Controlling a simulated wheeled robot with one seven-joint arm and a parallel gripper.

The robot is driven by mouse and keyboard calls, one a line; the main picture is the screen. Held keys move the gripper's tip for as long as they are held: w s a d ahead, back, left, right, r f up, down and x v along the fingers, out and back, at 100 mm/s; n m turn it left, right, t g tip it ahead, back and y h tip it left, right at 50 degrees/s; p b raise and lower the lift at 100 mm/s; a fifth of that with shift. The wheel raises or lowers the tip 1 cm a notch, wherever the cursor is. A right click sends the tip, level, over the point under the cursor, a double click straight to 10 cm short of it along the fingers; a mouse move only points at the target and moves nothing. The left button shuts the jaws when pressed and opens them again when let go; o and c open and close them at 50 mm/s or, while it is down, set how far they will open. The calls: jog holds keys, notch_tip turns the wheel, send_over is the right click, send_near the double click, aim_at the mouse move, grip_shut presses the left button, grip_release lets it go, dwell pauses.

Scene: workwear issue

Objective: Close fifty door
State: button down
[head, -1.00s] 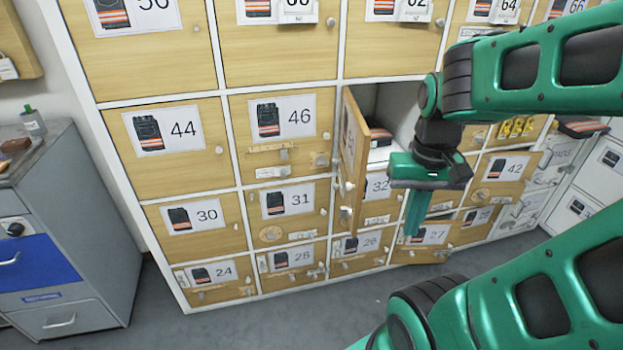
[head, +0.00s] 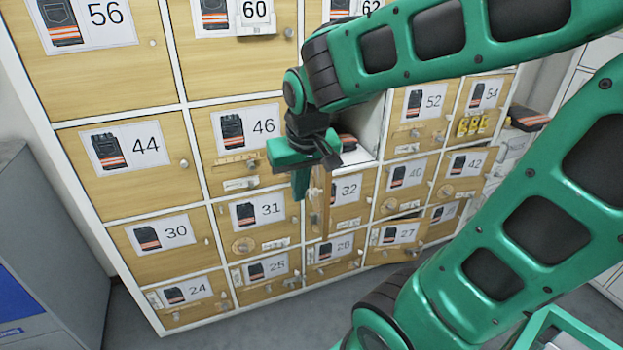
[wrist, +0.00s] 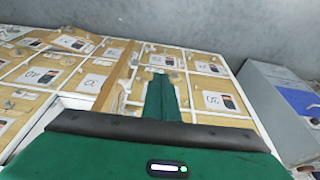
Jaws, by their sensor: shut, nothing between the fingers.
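The locker door standing open (head: 326,205) is a wooden panel, seen nearly edge-on between locker 46 and locker 52; its number is not readable. It also shows as a narrow wooden strip in the wrist view (wrist: 118,78). Its open compartment (head: 368,124) is white inside and holds a dark folded garment (head: 347,141). My gripper (head: 300,188) is shut and empty, pointing down just left of the open door, on its outer-face side. In the wrist view its green fingers (wrist: 161,98) lie beside the door. I cannot tell whether they touch it. My arm hides the door's upper part.
Shut locker doors surround it, such as 46 (head: 243,145), 31 (head: 259,222) and 52 (head: 422,108). Door 27 (head: 395,238) below looks slightly ajar. A grey cabinet (head: 55,230) stands at left. Grey floor lies in front.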

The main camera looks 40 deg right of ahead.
aim_at(316, 191)
jog(key=w+d+r+m+g+h, duration=0.1)
jog(key=w+r+m+g, duration=0.3)
jog(key=m, duration=0.6)
jog(key=w+d+r+m+g+h, duration=0.15)
jog(key=w+m, duration=0.35)
jog(key=m, duration=0.5)
jog(key=x, duration=0.3)
jog(key=d+x, duration=0.1)
jog(key=x, duration=0.6)
jog(key=shift+s+d, duration=0.4)
jog(key=shift+s, duration=0.05)
jog(key=shift+s+d, duration=0.25)
jog(key=shift+d, duration=0.25)
